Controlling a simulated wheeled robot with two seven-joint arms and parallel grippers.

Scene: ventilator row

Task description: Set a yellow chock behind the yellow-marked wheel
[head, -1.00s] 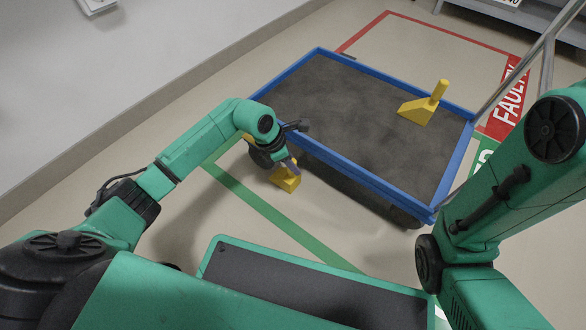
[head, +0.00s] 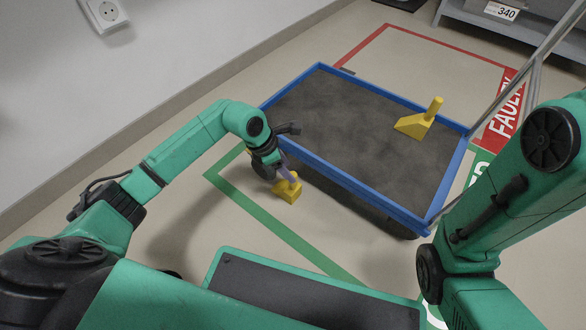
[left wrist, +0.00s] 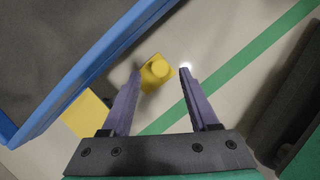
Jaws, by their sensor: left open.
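One yellow chock (head: 287,192) with an upright handle stands on the floor beside the near left part of the cart. My left gripper (head: 287,174) is open above it, fingers pointing down. In the left wrist view the chock (left wrist: 154,76) and its round handle top show between the tips of my open left gripper (left wrist: 160,73); I see no grip on it. A second yellow chock (head: 413,126) with a handle stands on the cart's dark deck. The cart's wheels are mostly hidden under the deck, and no yellow-marked wheel is clear. My right gripper is out of view.
The cart's blue rim (head: 352,186) runs close beside the left gripper. A flat yellow patch (left wrist: 86,115) lies by the rim; I cannot tell what it is. A green floor line (head: 262,226) passes the chock. A wall (head: 150,75) stands at left.

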